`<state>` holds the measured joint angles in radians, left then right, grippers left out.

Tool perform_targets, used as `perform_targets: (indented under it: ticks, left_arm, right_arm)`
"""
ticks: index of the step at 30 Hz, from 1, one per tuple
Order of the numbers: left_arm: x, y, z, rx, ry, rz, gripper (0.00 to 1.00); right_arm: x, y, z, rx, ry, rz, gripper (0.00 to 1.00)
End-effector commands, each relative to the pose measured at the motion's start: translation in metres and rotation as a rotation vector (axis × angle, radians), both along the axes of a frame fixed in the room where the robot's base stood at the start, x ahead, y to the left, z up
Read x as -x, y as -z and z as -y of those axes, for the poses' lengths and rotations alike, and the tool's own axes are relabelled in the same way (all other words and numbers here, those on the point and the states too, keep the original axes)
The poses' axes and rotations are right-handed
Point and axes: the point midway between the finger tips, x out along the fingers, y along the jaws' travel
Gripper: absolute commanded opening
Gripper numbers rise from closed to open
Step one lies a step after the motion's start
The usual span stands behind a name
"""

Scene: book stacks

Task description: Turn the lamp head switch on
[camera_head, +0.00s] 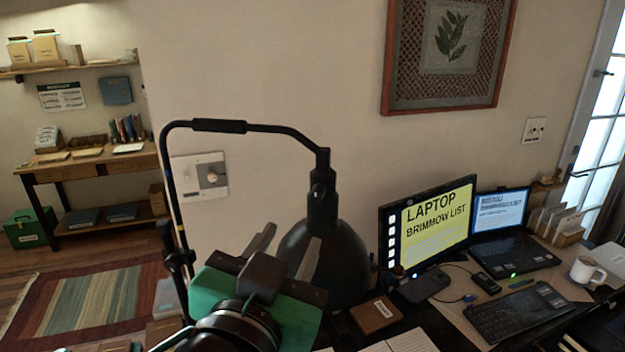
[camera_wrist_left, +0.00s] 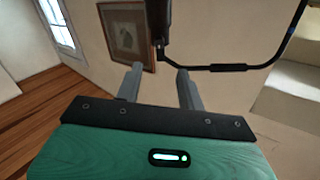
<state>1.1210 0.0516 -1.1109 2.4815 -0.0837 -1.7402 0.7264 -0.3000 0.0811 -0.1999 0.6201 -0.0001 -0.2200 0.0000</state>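A black lamp with a bent arm (camera_head: 265,128) hangs its dark bell-shaped head (camera_head: 335,262) left of the monitor. The neck and socket (camera_head: 322,205) sit above the shade, with a small knob-like part I cannot make out clearly. My left gripper (camera_head: 291,236), green with grey fingers, is open and empty, in front of the shade's left side and below the neck. It overlaps the shade; contact cannot be told. In the left wrist view, the gripper (camera_wrist_left: 160,68) shows its fingers apart, with the dark lamp neck (camera_wrist_left: 160,22) just beyond the gap. My right gripper is out of view.
A monitor (camera_head: 438,225), laptop (camera_head: 505,250), keyboard (camera_head: 515,312) and mug (camera_head: 586,270) stand on the desk to the right. A small brown box (camera_head: 376,315) lies below the lamp. A wall switch plate (camera_head: 200,175) is behind the lamp arm. A striped rug (camera_head: 90,305) lies left.

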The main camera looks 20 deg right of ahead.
Motion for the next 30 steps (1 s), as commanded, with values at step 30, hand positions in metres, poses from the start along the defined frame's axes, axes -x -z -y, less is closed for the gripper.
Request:
perform_targets:
  ticks: [30]
  left_arm:
    - [-0.093,0.002,0.060,-0.003,0.005,-0.002,0.39]
  right_arm:
    - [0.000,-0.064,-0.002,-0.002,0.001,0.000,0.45]
